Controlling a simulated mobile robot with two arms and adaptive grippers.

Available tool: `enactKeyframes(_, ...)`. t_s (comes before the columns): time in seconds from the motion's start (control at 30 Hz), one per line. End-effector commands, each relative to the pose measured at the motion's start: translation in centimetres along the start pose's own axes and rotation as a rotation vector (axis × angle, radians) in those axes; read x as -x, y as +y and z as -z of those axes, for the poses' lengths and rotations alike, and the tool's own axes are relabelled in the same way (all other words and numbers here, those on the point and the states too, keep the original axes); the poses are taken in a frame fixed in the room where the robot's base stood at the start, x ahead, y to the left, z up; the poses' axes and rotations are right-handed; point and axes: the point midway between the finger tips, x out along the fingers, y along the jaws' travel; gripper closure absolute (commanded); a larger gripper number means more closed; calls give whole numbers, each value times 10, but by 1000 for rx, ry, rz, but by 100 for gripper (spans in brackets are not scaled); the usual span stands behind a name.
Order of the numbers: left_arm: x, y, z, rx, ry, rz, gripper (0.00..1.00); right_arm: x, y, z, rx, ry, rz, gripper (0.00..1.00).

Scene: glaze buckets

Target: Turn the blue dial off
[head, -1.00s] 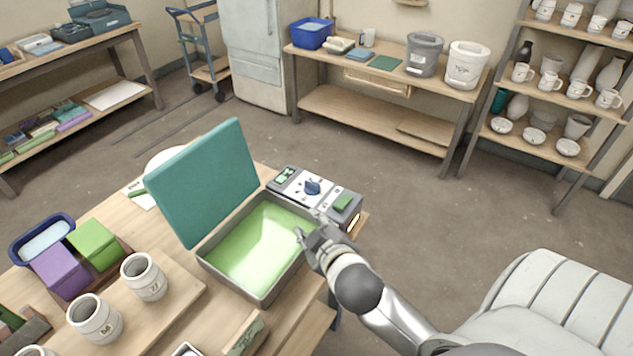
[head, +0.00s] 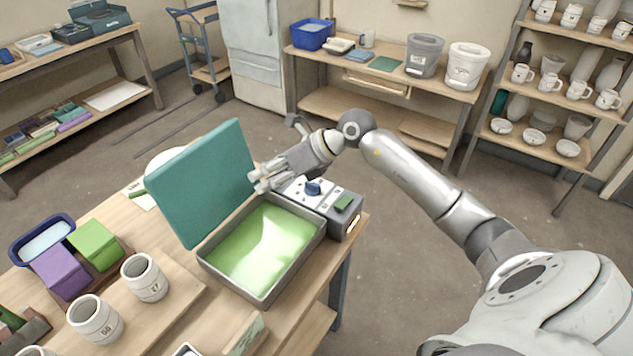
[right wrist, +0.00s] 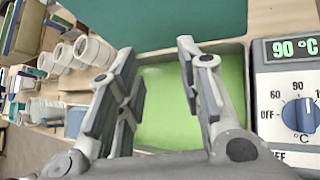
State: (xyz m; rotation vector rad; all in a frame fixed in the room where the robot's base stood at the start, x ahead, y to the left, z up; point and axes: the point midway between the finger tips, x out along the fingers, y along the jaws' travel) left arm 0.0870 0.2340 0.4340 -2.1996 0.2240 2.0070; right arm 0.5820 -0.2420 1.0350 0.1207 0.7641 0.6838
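The blue dial (head: 313,187) sits on the pale top panel of a grey control box (head: 345,226) beside a tray of green liquid (head: 262,238). In the right wrist view the blue dial (right wrist: 298,114) is at the right edge, with OFF, 60 and 90 marked around it. The green display (right wrist: 295,49) reads 90 °C. My right gripper (head: 258,181) is over the far end of the box, left of the dial and apart from it. In its wrist view the fingers (right wrist: 156,52) are spread and empty. My left gripper is not in view.
A raised teal lid (head: 203,184) stands close to the left of my right gripper. White mugs (head: 145,277) and purple and green blocks stand on the table at left. A green piece (head: 343,203) is on the box. Open floor lies to the right.

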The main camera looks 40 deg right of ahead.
Motion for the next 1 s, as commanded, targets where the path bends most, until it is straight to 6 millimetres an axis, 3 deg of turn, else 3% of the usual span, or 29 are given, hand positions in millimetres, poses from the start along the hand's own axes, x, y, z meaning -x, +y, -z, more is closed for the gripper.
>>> enactKeyframes(0.03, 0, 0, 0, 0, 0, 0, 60, 14, -26, 6, 31, 84, 81, 66)
enactKeyframes(0.1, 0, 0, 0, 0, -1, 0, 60, 34, -56, 18, 54, 198, 181, 66)
enactKeyframes(0.2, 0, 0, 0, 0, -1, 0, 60, 63, -88, 31, 60, 326, 293, 66)
enactKeyframes(0.3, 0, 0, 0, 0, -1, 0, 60, 85, -107, 38, 52, 406, 364, 66)
enactKeyframes(0.4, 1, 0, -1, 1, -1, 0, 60, 94, -116, 43, 45, 443, 395, 66)
enactKeyframes(0.57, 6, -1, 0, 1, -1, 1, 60, 82, -122, 50, 42, 454, 397, 66)
enactKeyframes(1.0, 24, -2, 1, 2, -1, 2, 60, 19, -152, 81, 42, 449, 397, 66)
